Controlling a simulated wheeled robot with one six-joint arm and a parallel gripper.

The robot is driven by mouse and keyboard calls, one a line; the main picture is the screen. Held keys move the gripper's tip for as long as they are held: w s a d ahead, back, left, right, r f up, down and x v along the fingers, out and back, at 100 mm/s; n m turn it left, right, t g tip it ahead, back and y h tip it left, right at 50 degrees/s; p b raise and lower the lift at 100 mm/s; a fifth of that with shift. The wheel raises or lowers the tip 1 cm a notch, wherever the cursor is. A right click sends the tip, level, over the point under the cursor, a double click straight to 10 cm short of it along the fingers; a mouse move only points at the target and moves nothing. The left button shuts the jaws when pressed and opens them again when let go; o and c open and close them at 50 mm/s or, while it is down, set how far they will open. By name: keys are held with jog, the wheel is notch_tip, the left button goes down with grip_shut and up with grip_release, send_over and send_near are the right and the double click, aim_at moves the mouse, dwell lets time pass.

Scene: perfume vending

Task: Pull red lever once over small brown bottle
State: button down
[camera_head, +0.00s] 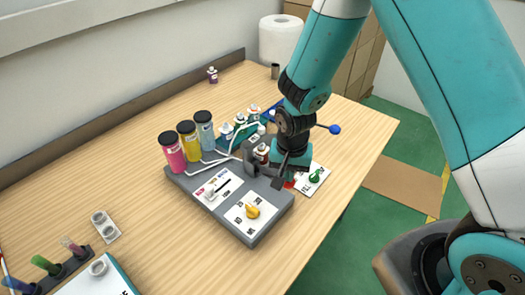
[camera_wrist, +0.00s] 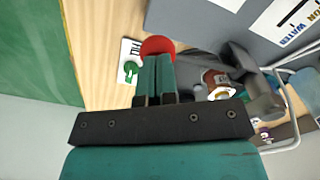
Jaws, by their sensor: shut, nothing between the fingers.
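The red lever's round knob (camera_wrist: 157,45) shows just beyond my gripper's fingertips (camera_wrist: 156,60) in the wrist view; whether they touch I cannot tell. In the head view only a bit of the red knob (camera_head: 289,184) shows beside my gripper (camera_head: 281,182), at the right side of the grey dispenser. My gripper is shut and empty, pointing down. The small brown bottle (camera_head: 261,152) stands upright at the dispenser, left of my wrist. It also shows in the wrist view (camera_wrist: 212,77), right of the fingers. The rest of the lever is mostly hidden.
The grey dispenser base (camera_head: 270,218) carries a yellow knob (camera_head: 252,211) and pink, yellow and blue-grey cylinders. A card with a green knob (camera_head: 315,177) lies right of my gripper. Several small bottles stand behind.

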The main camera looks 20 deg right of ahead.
jog(key=shift+r+p, duration=2.3)
jog(key=shift+r, duration=0.9)
jog(key=shift+r, duration=0.15)
jog(key=s+a+r+n+y+b, duration=0.2)
jog(key=s+r+n+b, duration=0.2)
jog(key=s+r+n, duration=0.2)
jog(key=s+a+r+n+y+b, duration=0.2)
jog(key=s+r+n+b, duration=0.2)
jog(key=s+r, duration=0.7)
jog(key=shift+s+a+n, duration=0.15)
jog(key=shift+s+n, duration=0.4)
jog(key=shift+n, duration=0.65)
jog(key=shift+r, duration=0.1)
